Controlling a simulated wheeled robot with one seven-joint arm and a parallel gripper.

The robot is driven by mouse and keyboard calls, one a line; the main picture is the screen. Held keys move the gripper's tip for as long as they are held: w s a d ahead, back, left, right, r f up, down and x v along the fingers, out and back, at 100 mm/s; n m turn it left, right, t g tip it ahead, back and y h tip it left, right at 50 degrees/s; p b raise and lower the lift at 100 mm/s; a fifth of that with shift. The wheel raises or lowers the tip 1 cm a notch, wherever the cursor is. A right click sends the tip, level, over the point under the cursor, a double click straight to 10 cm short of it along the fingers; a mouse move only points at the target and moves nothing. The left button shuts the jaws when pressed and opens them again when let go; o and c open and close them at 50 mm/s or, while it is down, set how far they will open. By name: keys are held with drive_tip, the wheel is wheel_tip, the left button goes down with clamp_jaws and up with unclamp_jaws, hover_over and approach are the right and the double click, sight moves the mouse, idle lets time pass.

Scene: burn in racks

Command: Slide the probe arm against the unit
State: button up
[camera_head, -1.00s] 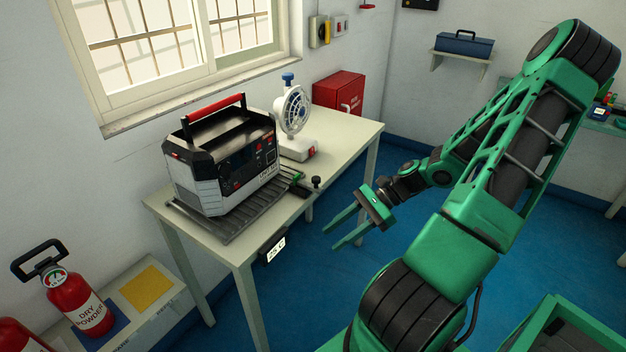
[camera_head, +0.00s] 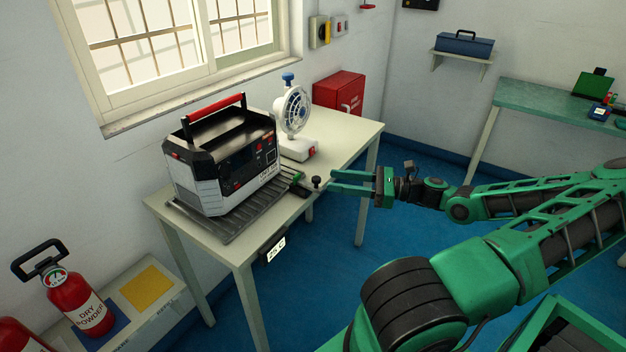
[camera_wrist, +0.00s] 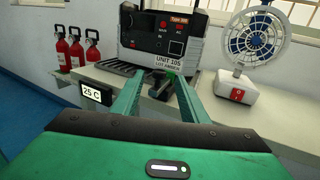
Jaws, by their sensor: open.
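The unit (camera_head: 222,160), a black and grey box with a red top handle, stands upright on a ribbed tray on the table; it also shows in the wrist view (camera_wrist: 163,45), labelled "UNIT 105". The probe arm, a dark bar with a green part and a black knob (camera_head: 316,182), sits at the table's edge by the unit's right side. In the wrist view the probe arm (camera_wrist: 160,88) shows between my fingers. My gripper (camera_head: 335,181) is open, with its fingertips close to the knob. I cannot tell whether they touch it.
A white fan (camera_head: 296,140) stands right of the unit on the table (camera_head: 345,143). A "25 C" display (camera_head: 275,248) hangs at the table's front edge. Red extinguishers (camera_head: 76,302) stand at lower left. A red box (camera_head: 339,91) is behind the table.

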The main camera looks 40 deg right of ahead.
sight(316, 177)
drive_tip(key=x, duration=0.7)
drive_tip(key=shift+s, duration=0.1)
drive_tip(key=shift+c, duration=0.2)
clamp_jaws()
